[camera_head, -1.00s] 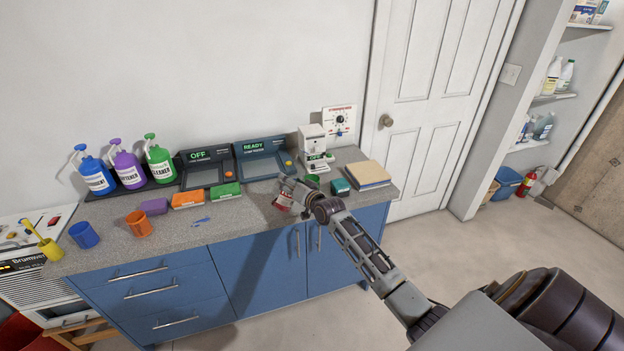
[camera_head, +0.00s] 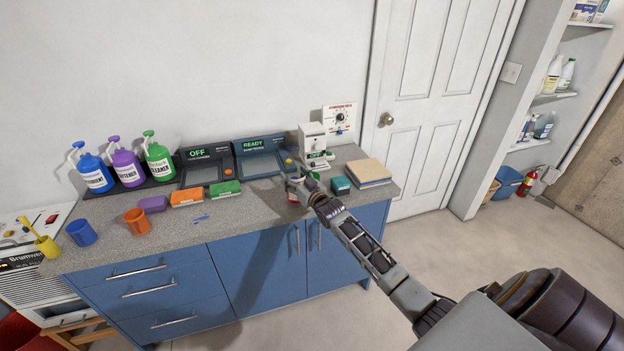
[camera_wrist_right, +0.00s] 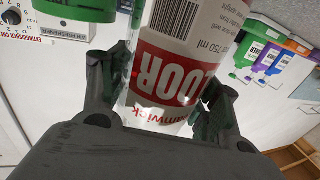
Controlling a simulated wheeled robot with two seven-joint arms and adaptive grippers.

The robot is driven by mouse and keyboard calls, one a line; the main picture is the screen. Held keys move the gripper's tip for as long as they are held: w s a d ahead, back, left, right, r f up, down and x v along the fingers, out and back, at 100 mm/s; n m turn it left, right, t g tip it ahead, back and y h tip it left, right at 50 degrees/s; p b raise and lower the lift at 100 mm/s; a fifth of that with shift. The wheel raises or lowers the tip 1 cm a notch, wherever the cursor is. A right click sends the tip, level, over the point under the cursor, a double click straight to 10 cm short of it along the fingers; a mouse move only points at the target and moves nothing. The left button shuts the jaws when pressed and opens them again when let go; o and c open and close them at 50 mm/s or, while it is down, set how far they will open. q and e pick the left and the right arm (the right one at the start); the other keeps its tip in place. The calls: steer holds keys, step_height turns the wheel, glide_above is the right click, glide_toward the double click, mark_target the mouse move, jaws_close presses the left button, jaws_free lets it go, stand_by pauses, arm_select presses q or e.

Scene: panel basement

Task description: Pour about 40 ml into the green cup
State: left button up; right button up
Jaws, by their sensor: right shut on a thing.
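My right gripper (camera_head: 297,187) is over the right part of the counter, shut on a white bottle with a red label (camera_head: 292,197). In the right wrist view the bottle (camera_wrist_right: 180,75) sits between both fingers (camera_wrist_right: 160,105); its label reads "LOOR" and "750 ml". Its mouth is out of view and I cannot tell its tilt. A small green thing (camera_head: 314,176), probably the green cup, stands just beyond the gripper, in front of the white dispenser-like machine, partly hidden. A green shape (camera_wrist_right: 80,8) also shows at the top of the right wrist view. My left gripper is not in view.
Blue (camera_head: 83,233), orange (camera_head: 138,222) and yellow (camera_head: 47,246) cups stand at left. Two display units (camera_head: 205,168) (camera_head: 262,160), pump bottles (camera_head: 128,168) and the white machine (camera_head: 314,143) line the back. A teal box (camera_head: 341,185) and a stack of books (camera_head: 368,172) are at right.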

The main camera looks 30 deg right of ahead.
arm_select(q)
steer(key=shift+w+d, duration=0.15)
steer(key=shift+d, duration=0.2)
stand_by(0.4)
arm_select(e)
steer(key=shift+d+r, duration=0.1)
steer(key=shift+r, duration=0.1)
stand_by(0.3)
